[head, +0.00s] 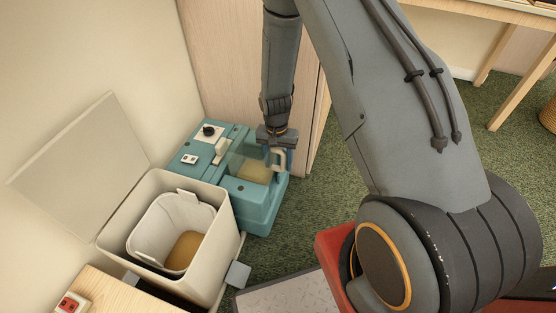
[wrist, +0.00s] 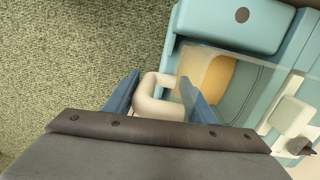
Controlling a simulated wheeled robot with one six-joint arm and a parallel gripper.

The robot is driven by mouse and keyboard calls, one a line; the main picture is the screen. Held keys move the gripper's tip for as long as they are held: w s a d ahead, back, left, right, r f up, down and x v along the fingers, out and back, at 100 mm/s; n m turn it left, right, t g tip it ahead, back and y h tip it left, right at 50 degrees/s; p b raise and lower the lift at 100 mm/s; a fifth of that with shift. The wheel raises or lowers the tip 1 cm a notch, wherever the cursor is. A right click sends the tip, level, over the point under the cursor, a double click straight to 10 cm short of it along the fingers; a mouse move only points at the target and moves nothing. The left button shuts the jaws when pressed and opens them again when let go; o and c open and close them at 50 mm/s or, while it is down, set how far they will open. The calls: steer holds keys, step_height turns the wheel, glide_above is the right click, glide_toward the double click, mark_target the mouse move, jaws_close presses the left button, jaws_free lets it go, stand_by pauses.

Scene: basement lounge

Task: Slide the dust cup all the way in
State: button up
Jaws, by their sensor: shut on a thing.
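The dust cup (head: 254,173) is a clear box with tan dust in it. It sits in the bay of a teal machine (head: 258,211) on the floor, beside the cupboard. In the wrist view the clear cup (wrist: 204,76) shows its tan contents, with the teal housing (wrist: 228,22) around it. Its cream loop handle (wrist: 146,101) sticks out toward the open floor. My gripper (wrist: 160,88) is shut on this handle, one blue finger on each side. In the head view my gripper (head: 277,145) points down at the handle. The cup's depth in the bay is hard to judge.
A cream bin (head: 226,262) with its lid (head: 82,168) up stands left of the machine, with a pale bucket (head: 146,236) and brown matter inside. A cupboard (head: 232,62) stands behind the machine.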

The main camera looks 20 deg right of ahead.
mark_target(278, 168)
steer(key=shift+f+b, duration=1.05)
steer(key=shift+f, duration=1.75)
steer(key=o, duration=1.6)
steer(key=shift+r, duration=0.1)
steer(key=shift+w+a+r+p, duration=0.1)
steer(key=shift+r+p, duration=0.15)
steer(key=shift+r, duration=1.05)
steer(key=shift+w+d+r+p, duration=0.1)
steer(key=shift+r+p, duration=0.2)
steer(key=shift+r, duration=1)
steer(key=shift+w+a+r+p, duration=0.1)
steer(key=shift+r+p, duration=0.15)
steer(key=shift+r, duration=1.05)
